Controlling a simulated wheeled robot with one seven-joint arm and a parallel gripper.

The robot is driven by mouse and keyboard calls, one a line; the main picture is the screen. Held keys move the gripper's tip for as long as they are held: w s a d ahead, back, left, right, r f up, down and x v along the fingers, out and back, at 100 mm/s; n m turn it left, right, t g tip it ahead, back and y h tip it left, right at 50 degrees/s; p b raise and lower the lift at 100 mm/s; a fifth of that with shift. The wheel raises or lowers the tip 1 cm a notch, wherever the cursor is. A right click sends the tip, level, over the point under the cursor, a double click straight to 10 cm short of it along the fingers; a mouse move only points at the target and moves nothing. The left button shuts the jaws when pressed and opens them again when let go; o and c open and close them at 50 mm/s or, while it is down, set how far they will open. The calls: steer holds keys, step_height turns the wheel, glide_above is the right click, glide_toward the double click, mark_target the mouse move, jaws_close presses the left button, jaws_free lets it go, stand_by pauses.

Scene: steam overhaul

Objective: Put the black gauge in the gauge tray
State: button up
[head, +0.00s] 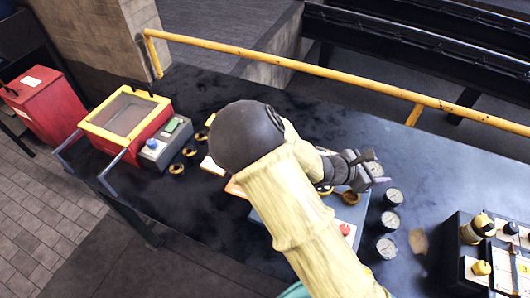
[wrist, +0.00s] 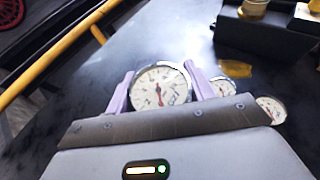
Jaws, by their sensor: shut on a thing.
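My gripper (wrist: 160,85) is shut on a round gauge (wrist: 160,88) with a white dial and a red needle, one pale purple finger on each side of it. I cannot tell whether its casing is black. In the head view my gripper (head: 362,162) is over the dark table, right of my arm, and the held gauge is partly hidden. A blue flat surface (head: 353,214), partly behind my arm, lies below the gripper. I cannot tell whether it is the gauge tray.
Several similar gauges (head: 389,221) stand in a row on the dark table (head: 215,222). A black container with brass parts (head: 450,240) is at the right. A red box with a yellow rim (head: 125,113) is at the left. A yellow rail (head: 290,62) runs along the back.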

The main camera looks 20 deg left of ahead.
steer(key=d+p, duration=0.1)
steer(key=d+r+p, duration=0.1)
steer(key=p, duration=0.1)
steer(key=d+f+p, duration=0.1)
steer(key=p, duration=0.1)
steer(key=s+d+f+p, duration=0.1)
steer(key=d+p, duration=0.1)
steer(key=p, duration=0.1)
steer(key=d+f+p, duration=0.1)
steer(key=p, duration=0.1)
steer(key=shift+s+d, duration=0.35)
steer(key=shift+s, duration=0.05)
steer(key=shift+w, duration=0.1)
